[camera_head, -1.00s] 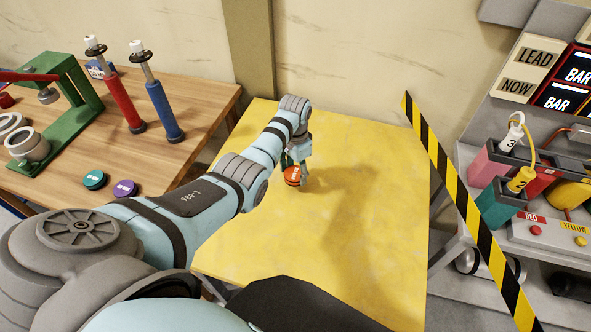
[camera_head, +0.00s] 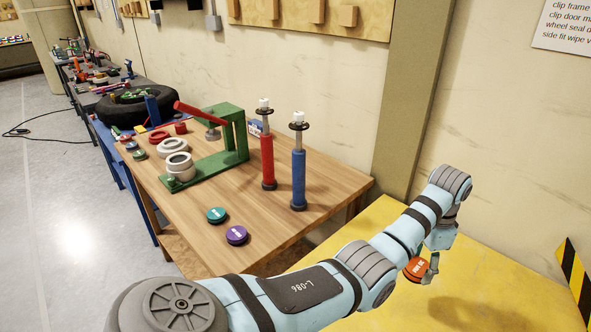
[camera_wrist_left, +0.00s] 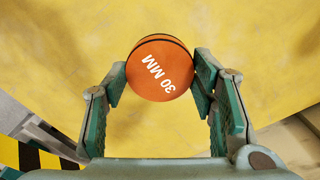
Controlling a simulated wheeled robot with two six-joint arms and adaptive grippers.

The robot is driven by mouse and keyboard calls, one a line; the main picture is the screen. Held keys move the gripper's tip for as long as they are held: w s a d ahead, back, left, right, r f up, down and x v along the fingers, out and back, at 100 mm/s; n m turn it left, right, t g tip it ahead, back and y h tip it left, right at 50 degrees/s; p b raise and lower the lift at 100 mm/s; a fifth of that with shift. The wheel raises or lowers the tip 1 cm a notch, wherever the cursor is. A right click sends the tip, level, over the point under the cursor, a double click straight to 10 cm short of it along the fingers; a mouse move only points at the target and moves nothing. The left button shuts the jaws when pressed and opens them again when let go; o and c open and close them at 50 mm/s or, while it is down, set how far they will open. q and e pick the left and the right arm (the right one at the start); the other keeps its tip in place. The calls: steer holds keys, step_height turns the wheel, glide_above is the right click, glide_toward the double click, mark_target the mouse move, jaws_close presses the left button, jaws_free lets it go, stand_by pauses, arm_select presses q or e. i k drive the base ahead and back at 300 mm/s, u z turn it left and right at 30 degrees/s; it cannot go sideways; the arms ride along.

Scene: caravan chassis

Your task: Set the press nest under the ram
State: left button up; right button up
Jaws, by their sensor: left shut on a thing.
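My left gripper (camera_head: 430,268) is shut on an orange disc (camera_head: 414,269) and holds it over the yellow table top. In the left wrist view the orange disc (camera_wrist_left: 160,70) reads "30 MM" and sits between the two fingertips. A green press (camera_head: 234,135) with a red lever (camera_head: 204,113) stands on the wooden bench. Its grey ram (camera_head: 213,134) hangs over the green base (camera_head: 215,167). A teal disc (camera_head: 216,215) and a purple disc (camera_head: 237,235) lie near the bench's front edge. My right gripper is not in view.
A red cylinder (camera_head: 267,160) and a blue cylinder (camera_head: 298,178) stand upright right of the press. Bare wood (camera_head: 190,205) lies between the press and the discs. A tyre (camera_head: 130,110) sits farther back.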

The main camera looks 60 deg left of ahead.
mark_target(179, 174)
steer(key=k, duration=0.5)
steer(key=u, duration=3.2)
steer(key=i, duration=2.85)
steer(key=z, duration=1.65)
